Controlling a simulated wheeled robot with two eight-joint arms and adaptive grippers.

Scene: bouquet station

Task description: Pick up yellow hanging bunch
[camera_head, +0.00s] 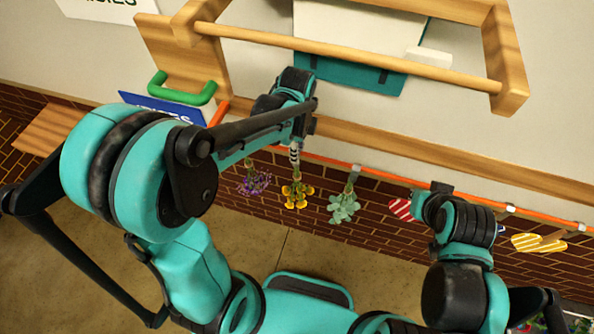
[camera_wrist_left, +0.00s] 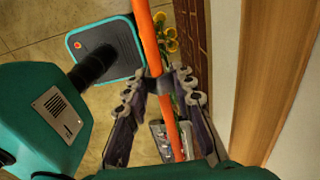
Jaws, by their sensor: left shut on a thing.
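The yellow bunch (camera_head: 297,195) hangs upside down below the orange rail (camera_head: 370,172) in the head view. Its yellow flowers also show beyond the rail in the left wrist view (camera_wrist_left: 167,44). My left gripper (camera_head: 295,148) is at the top of this bunch, at rail height. In the left wrist view, its fingers (camera_wrist_left: 160,88) are on both sides of the rail, at the dark clip, and are shut on the bunch's upper end. The stems are mostly hidden there. My right arm is at the right, but its fingers do not show.
A purple bunch (camera_head: 253,181) hangs close on the left and a pale green bunch (camera_head: 344,206) on the right. Red-striped (camera_head: 401,209) and yellow-striped (camera_head: 538,242) items are farther right. A wooden bar (camera_head: 340,48) juts out above. Open floor lies below.

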